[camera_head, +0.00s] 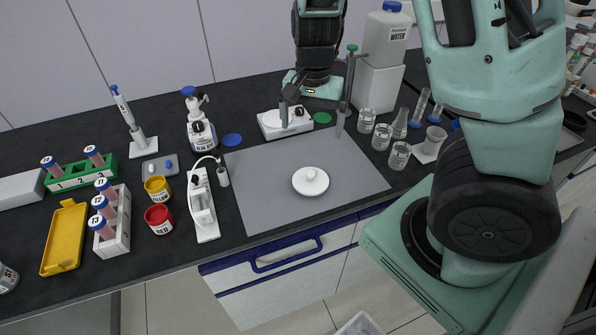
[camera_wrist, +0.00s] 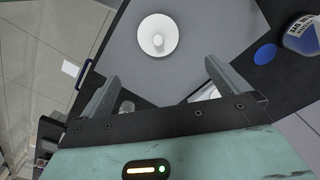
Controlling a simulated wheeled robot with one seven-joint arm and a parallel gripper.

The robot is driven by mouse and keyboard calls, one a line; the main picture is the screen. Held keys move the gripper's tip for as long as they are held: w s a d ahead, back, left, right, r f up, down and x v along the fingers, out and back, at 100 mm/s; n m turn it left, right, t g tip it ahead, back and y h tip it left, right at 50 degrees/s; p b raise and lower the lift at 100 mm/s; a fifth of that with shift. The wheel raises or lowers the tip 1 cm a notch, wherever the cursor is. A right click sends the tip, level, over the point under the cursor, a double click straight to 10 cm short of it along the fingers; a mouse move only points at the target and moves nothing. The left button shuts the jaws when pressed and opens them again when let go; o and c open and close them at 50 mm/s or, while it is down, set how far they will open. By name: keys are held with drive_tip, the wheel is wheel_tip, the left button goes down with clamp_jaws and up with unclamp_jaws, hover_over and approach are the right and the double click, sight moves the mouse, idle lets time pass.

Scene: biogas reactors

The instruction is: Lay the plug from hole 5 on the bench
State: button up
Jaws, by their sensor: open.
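My gripper (camera_wrist: 167,85) is open and empty in the wrist view, its two grey fingers spread apart. In the head view my gripper (camera_head: 288,100) hangs low at the back of the bench, close over a white box-shaped device that it partly hides. A white round piece with a raised knob (camera_head: 310,181) lies on the grey mat (camera_head: 265,205); it also shows in the wrist view (camera_wrist: 157,36), beyond the fingertips. I cannot make out a hole marked 5 or tell which thing is its plug. The black bench top (camera_head: 115,255) shows around the mat.
The white device (camera_head: 270,124) sits behind the mat. A blue disc (camera_head: 232,140) and a green disc (camera_head: 322,118) lie nearby. Glassware, including a beaker (camera_head: 399,155), stands right. A green rack (camera_head: 80,176) and yellow and red jars (camera_head: 158,219) stand left. Much of the mat is clear.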

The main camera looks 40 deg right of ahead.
sight(311, 172)
drive_tip(key=f+b, duration=0.2)
drive_tip(key=f, duration=0.6)
drive_tip(key=f+b, duration=0.1)
drive_tip(key=f, duration=0.7)
drive_tip(key=shift+s+d+f+b, duration=0.1)
drive_tip(key=shift+s+f+b, duration=0.1)
drive_tip(key=shift+f+b, duration=0.15)
drive_tip(key=shift+r, duration=0.1)
drive_tip(key=c, duration=0.9)
drive_tip(key=shift+o, duration=0.2)
